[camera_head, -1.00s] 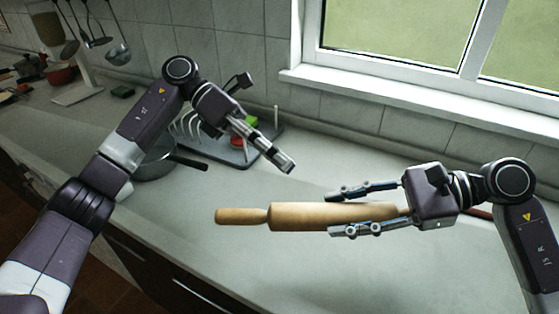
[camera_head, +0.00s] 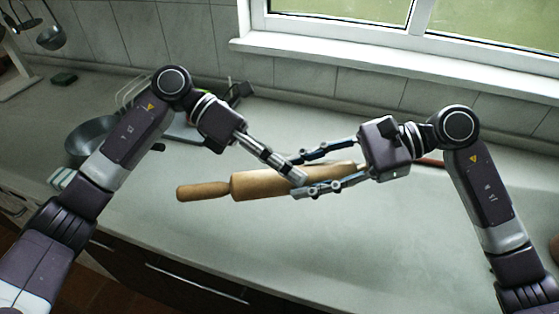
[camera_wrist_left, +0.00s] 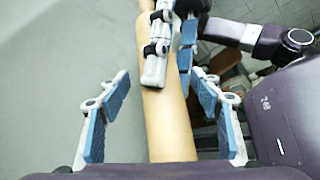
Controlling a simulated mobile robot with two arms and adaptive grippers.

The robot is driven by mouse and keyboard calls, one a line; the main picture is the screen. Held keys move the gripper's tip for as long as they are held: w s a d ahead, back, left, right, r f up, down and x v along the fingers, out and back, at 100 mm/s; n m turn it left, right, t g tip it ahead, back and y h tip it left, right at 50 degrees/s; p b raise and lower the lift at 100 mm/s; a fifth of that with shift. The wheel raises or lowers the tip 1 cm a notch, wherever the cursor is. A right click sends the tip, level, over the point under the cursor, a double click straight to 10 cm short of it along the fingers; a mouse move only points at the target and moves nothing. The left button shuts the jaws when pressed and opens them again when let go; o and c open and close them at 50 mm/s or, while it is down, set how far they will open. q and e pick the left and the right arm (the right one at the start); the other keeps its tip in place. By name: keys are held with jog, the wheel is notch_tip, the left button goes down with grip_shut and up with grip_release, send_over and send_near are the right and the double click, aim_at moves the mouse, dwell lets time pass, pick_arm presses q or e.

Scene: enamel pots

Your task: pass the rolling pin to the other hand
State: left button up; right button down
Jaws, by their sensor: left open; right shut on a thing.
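The wooden rolling pin (camera_head: 262,184) is held slightly tilted above the counter, its left handle lower and free. My right gripper (camera_head: 302,173) is shut on its right part, with fingers along both sides. My left gripper (camera_head: 297,177) reaches the pin's body from the upper left, close to the right fingertips. In the left wrist view, the left gripper (camera_wrist_left: 160,92) is open, with its fingers on either side of the pin (camera_wrist_left: 168,132) and gaps between. A right gripper finger (camera_wrist_left: 157,55) lies along the pin there. The pin's right end is hidden by the right gripper.
A dark pan (camera_head: 88,142) and a partly hidden dish rack (camera_head: 185,130) stand behind my left arm.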

pick_arm(q)
jog(key=shift+c, duration=0.6)
pick_arm(e)
jog(key=shift+r, duration=0.1)
pick_arm(q)
grip_shut()
pick_arm(e)
jog(key=c, duration=1.2)
grip_release()
pick_arm(q)
jog(key=shift+r, duration=0.1)
pick_arm(e)
jog(key=shift+d, duration=0.1)
